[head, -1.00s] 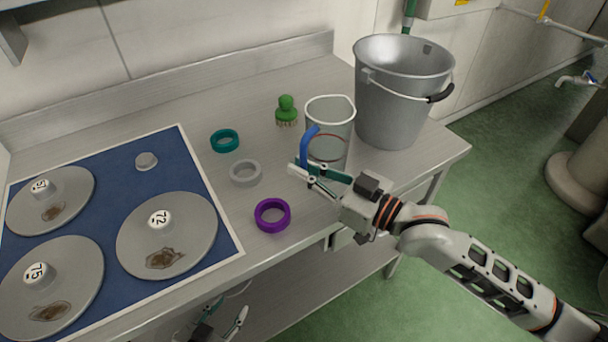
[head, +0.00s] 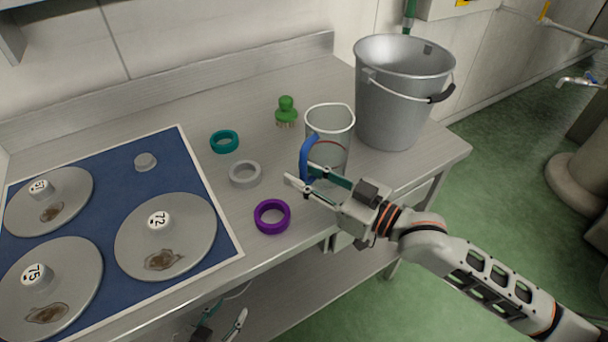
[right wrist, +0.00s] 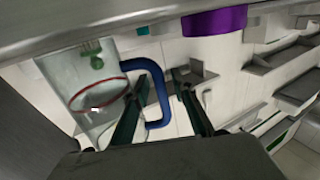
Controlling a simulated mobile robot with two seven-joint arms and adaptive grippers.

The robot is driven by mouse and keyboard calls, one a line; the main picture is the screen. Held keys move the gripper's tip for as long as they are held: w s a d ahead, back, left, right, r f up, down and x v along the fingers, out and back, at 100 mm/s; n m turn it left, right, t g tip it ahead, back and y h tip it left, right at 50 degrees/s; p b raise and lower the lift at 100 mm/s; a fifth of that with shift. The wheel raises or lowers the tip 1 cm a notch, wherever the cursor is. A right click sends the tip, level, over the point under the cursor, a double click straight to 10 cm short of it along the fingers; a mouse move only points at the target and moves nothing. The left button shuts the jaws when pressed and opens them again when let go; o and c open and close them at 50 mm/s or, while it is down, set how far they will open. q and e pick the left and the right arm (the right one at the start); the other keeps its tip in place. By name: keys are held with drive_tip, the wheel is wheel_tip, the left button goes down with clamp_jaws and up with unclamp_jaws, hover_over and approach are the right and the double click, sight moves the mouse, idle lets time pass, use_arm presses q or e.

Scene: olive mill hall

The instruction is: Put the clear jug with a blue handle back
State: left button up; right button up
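The clear jug with a blue handle (head: 331,122) stands upright at the right of the steel bench, beside the bucket. Its lower part is partly hidden by my gripper. In the right wrist view the jug (right wrist: 88,85) is at the left, its blue handle (right wrist: 158,88) crossing between the fingers. My right gripper (head: 302,175) is at the handle; its fingers (right wrist: 160,80) are apart, with a gap beside the handle. My left gripper (head: 230,307) is open and empty, low in front of the bench.
A metal bucket (head: 400,107) stands right behind the jug. A blue mat (head: 110,205) holds numbered discs. Bare bench lies between.

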drive_tip(key=v, duration=1.2)
idle(0.3)
